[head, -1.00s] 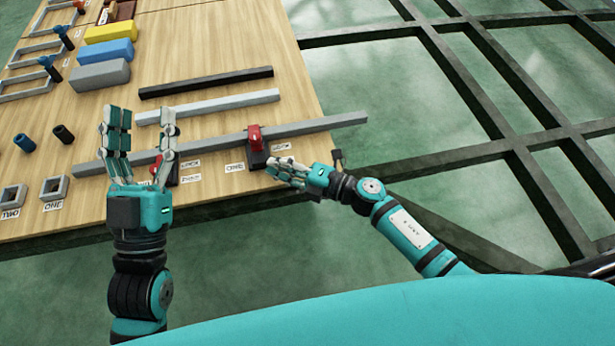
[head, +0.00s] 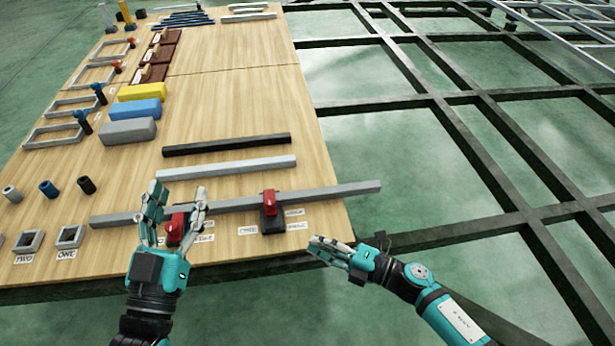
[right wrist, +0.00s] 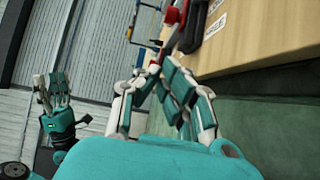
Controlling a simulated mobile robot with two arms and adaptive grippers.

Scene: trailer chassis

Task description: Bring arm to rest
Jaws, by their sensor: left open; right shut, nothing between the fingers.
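My left gripper (head: 172,208) is open and empty in the head view, in front of the long grey bar and near the left red clamp (head: 175,228). My right gripper (head: 325,245) is shut and empty, just off the table's near right edge. It shows in the right wrist view (right wrist: 165,85) with its fingers close together, and my left gripper (right wrist: 55,92) appears there at the left. The long grey bar (head: 335,192) lies across the two clamps. The right red clamp (head: 268,197) stands on a dark base, apart from my right gripper.
The wooden table (head: 235,100) holds a black bar (head: 220,145), a shorter grey bar (head: 250,166), and yellow, blue and grey blocks (head: 127,131). Square pieces (head: 70,236) lie at the near left. A dark floor frame (head: 480,220) extends right of the table.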

